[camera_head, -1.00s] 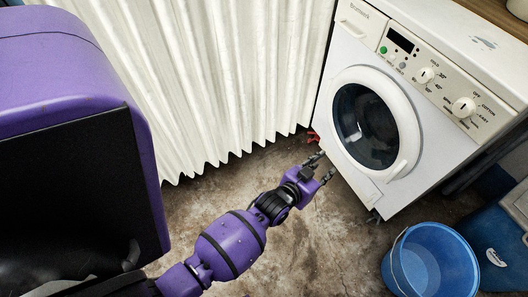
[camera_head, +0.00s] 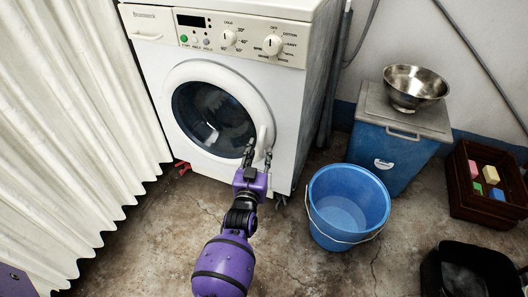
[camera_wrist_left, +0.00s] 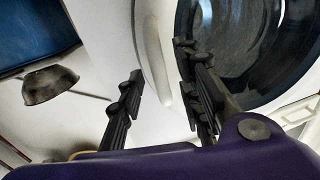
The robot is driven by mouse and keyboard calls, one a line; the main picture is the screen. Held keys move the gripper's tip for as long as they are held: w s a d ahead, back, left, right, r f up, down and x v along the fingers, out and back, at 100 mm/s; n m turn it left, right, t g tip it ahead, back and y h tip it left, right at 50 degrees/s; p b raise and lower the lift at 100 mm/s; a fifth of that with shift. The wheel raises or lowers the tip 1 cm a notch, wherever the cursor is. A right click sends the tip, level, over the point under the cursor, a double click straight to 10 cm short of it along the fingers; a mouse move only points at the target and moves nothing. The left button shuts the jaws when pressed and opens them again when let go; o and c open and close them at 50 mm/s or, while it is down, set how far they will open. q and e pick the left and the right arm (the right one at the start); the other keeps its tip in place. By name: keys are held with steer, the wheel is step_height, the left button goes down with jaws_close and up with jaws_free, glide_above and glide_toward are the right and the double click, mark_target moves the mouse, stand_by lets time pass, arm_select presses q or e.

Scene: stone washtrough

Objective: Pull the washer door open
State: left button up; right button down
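The white washer (camera_head: 290,90) stands at the back, its front facing me. Its round door (camera_head: 250,95), with dark glass (camera_head: 205,115), looks shut. A pale handle (camera_head: 262,136) is on the right side of the door's ring. My left gripper (camera_head: 258,155) is at the lower right of the door, with its fingertips near the handle. In the left wrist view, its two fingers (camera_wrist_left: 160,85) are apart, with the white handle (camera_wrist_left: 158,50) showing between and beyond them. I cannot tell whether they touch it. My right gripper is not in view.
A blue bucket (camera_head: 348,205) stands on the floor right of my left arm. Behind it is a blue bin with a grey lid (camera_head: 365,105), holding a metal bowl (camera_head: 415,88). A brown crate (camera_head: 470,205) is farther right. A white curtain (camera_head: 70,130) hangs at left.

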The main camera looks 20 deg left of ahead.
arm_select(q)
steer(key=shift+w+a+f+b, duration=0.15)
steer(key=shift+w+b, duration=0.25)
steer(key=shift+w, duration=0.9)
jaws_close()
